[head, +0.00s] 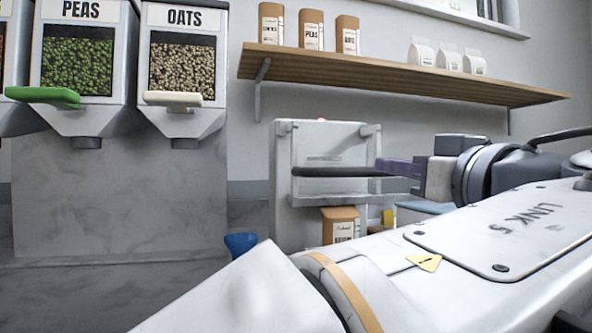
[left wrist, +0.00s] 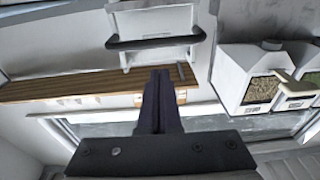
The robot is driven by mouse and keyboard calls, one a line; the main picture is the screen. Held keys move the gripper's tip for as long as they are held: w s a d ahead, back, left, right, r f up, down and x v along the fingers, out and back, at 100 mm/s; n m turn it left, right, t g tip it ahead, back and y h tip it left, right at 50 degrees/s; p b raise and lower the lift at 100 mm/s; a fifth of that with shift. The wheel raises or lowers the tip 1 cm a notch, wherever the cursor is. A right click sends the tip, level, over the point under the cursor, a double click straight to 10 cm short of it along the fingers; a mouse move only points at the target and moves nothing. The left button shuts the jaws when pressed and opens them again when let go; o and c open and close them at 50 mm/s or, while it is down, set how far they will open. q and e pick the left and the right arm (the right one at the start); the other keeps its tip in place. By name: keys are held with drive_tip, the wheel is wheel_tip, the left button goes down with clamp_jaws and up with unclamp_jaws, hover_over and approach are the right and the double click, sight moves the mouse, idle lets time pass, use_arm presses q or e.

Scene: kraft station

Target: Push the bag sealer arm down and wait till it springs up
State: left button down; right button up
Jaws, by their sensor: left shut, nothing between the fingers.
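The bag sealer (head: 283,190) is a white upright frame against the back wall. Its arm ends in a dark horizontal bar (head: 335,172), raised above a brown kraft bag (head: 341,225) in the lower part of the sealer. My left gripper (head: 380,166) is shut and empty, its purple fingers overlapping the bar's right end in the head view. In the left wrist view the shut fingers (left wrist: 160,73) point at the sealer, with the dark bar (left wrist: 155,42) just beyond the tips. I cannot tell whether they touch. My right gripper is not in view.
Dispensers of peas (head: 78,65) and oats (head: 182,70) stand at the left. A wooden shelf (head: 400,72) with brown and white bags runs above the sealer. A blue object (head: 240,244) sits left of the sealer base. My own arm hides the lower right.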

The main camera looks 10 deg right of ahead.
use_arm(q)
drive_tip(key=s+d+f+b, duration=0.1)
drive_tip(key=s, duration=0.5)
drive_tip(key=shift+d, duration=0.15)
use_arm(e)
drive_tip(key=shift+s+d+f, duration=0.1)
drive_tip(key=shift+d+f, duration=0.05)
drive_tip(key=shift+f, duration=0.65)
use_arm(q)
drive_tip(key=shift+w, duration=0.1)
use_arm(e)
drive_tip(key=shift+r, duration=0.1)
